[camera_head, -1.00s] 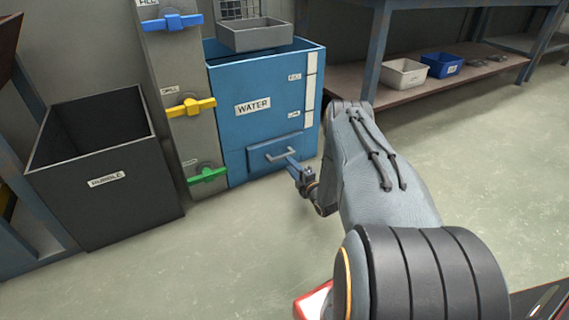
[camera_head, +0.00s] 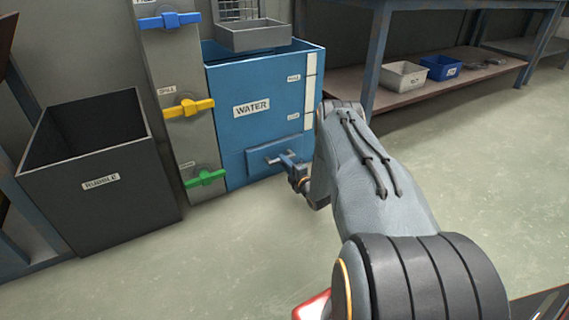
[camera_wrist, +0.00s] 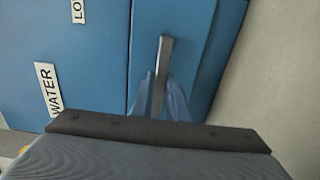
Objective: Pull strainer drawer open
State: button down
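The strainer drawer (camera_head: 258,163) is a blue front panel low on the blue WATER tank (camera_head: 225,115). It looks closed, flush against the tank. Its grey bar handle (camera_head: 265,161) shows in the head view, partly covered by my gripper (camera_head: 287,160) at its right end. In the wrist view the handle (camera_wrist: 164,62) stands between the two blue fingers of my gripper (camera_wrist: 160,92). The fingers look open around the bar, one on each side; contact with it cannot be made out.
A dark RUBBLE bin (camera_head: 160,190) stands left. Beside the tank is a grey panel with blue, yellow and green (camera_head: 205,177) valve handles. A grey tray (camera_head: 255,37) sits above the tank. A shelf (camera_head: 400,95) with bins is at right. The floor before the drawer is clear.

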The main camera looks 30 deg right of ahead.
jog(key=s+p, duration=1.2)
jog(key=s, duration=0.7)
jog(key=shift+d, duration=0.3)
jog(key=c, duration=1.7)
grip_release()
jog(key=shift+s, duration=0.1)
jog(key=s+p, duration=0.2)
jog(key=s, duration=0.5)
jog(key=shift+s+d+p, duration=0.1)
jog(key=shift+s+p, duration=0.25)
